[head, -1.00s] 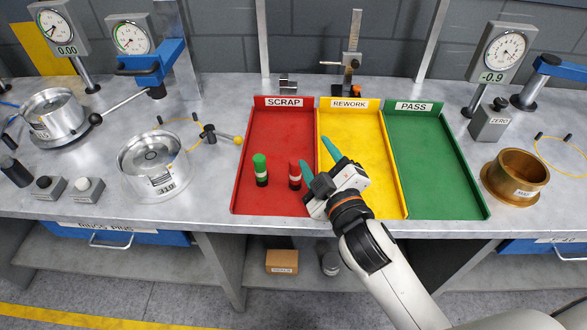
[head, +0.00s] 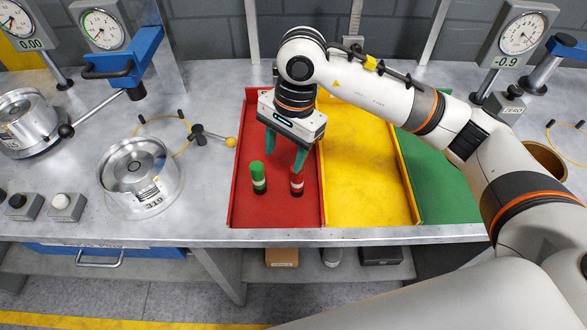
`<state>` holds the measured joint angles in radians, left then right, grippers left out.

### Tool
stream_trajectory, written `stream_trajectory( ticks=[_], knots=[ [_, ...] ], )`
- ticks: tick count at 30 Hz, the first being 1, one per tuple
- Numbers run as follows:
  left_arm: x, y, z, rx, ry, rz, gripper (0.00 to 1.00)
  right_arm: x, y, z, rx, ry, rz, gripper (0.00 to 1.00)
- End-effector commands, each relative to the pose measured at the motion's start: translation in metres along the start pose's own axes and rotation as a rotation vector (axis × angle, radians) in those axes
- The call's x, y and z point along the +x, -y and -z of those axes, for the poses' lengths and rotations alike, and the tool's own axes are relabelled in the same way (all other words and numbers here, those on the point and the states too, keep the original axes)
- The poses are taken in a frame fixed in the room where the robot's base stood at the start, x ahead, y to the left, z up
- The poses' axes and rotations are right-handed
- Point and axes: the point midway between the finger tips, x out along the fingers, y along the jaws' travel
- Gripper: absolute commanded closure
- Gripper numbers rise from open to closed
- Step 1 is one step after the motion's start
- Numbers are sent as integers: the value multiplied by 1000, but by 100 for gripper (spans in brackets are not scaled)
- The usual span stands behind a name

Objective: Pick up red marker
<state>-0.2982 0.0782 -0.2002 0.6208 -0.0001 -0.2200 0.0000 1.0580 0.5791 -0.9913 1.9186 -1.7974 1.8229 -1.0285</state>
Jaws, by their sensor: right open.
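The red marker (head: 297,182) stands upright in the red scrap tray (head: 244,205), near its right wall. The green marker (head: 258,178) stands upright to its left in the same tray. My right gripper (head: 284,160) points down over the red tray, behind the markers as seen here. Its teal fingers are open and apart. The right finger's tip is close to the top of the red marker; I cannot tell if they touch. My left gripper is not in view.
The yellow tray (head: 360,190) is empty where visible. My right arm covers much of the green tray (head: 440,190). A metal cylinder (head: 140,180) and a yellow-tipped lever (head: 212,137) are left of the trays.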

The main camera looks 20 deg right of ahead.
Motion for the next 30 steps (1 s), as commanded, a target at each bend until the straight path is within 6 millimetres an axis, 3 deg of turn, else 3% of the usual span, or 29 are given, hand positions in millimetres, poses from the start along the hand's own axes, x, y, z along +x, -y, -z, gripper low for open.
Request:
stream_trajectory(
  ticks=[3,6,15,22,30],
  knots=[
    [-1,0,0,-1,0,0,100,-10,7,-27,0,124,52,46],
    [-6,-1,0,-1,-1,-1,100,-5,11,-35,2,155,73,46],
    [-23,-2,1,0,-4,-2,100,43,14,-41,2,152,72,46],
    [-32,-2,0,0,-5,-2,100,60,15,-41,1,151,70,46],
    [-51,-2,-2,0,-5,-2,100,99,17,-43,2,151,70,46]
  ],
)
